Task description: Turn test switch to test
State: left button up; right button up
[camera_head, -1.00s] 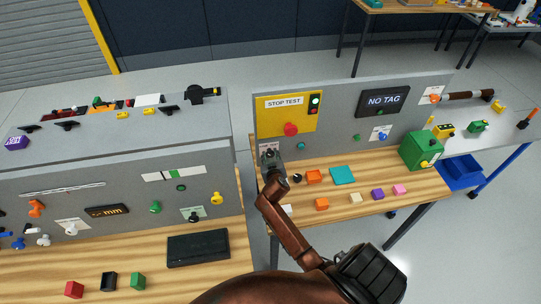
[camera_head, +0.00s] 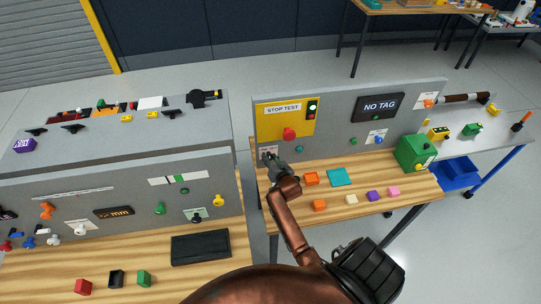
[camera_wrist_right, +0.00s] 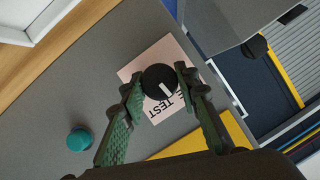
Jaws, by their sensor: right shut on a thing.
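The test switch is a black round knob (camera_wrist_right: 160,80) with a white mark, on a pale label plate (camera_wrist_right: 150,60) whose partly hidden print ends in "TEST". In the right wrist view the white mark lies on the knob's lower side, towards that print. My right gripper (camera_wrist_right: 158,82) has its green fingers on either side of the knob, shut on it. In the head view the right gripper (camera_head: 268,159) is at the grey panel's lower left, below the yellow STOP TEST plate (camera_head: 286,119), and hides the knob. My left gripper is not in view.
A teal button (camera_wrist_right: 80,139) sits beside the switch. A red button (camera_head: 289,134) is above it on the yellow plate. A NO TAG display (camera_head: 381,104) is further right. Several coloured blocks and a green box (camera_head: 416,153) stand on the wooden table below.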

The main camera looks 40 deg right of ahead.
jog(key=shift+s+d+m+t+y+p, duration=0.1)
jog(key=shift+m+t+y+p, duration=0.45)
jog(key=shift+m, duration=1.05)
jog(key=shift+f+m+t+y+b, duration=0.2)
jog(key=shift+m+t+y+b, duration=0.5)
jog(key=shift+m, duration=0.4)
jog(key=shift+m+t+b, duration=0.25)
jog(key=shift+m+b, duration=0.15)
jog(key=shift+m, duration=0.2)
jog(key=shift+r, duration=0.1)
jog(key=o, duration=1.2)
jog(key=shift+c, duration=0.2)
